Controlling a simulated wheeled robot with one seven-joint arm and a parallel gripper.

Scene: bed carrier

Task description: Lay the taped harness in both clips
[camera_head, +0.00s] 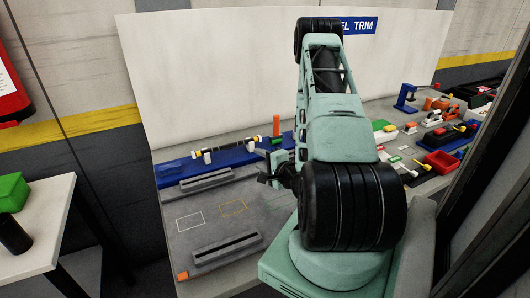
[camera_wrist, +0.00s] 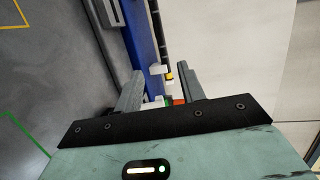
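The dark harness (camera_head: 230,148) with yellow tape bands lies lengthwise above the blue rail (camera_head: 232,161) in the head view. White clips, one near its left end (camera_head: 207,157) and one near its right, show at the harness; whether it is seated in them I cannot tell. In the wrist view the dark harness (camera_wrist: 156,25) runs along the blue rail (camera_wrist: 139,38), with a white clip (camera_wrist: 158,70) and a yellow band (camera_wrist: 169,77) near the fingertips. My gripper (camera_wrist: 158,86) is open, its fingers apart. In the head view my gripper (camera_head: 268,167) is beside the rail's right part.
An orange post (camera_head: 276,126) stands by the rail's right end. Grey slotted blocks (camera_head: 206,181) (camera_head: 226,249) lie on the bench, with white and yellow outlines between them. A tall white panel (camera_head: 215,80) stands behind. Tools and a red bin (camera_head: 441,161) crowd the right.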

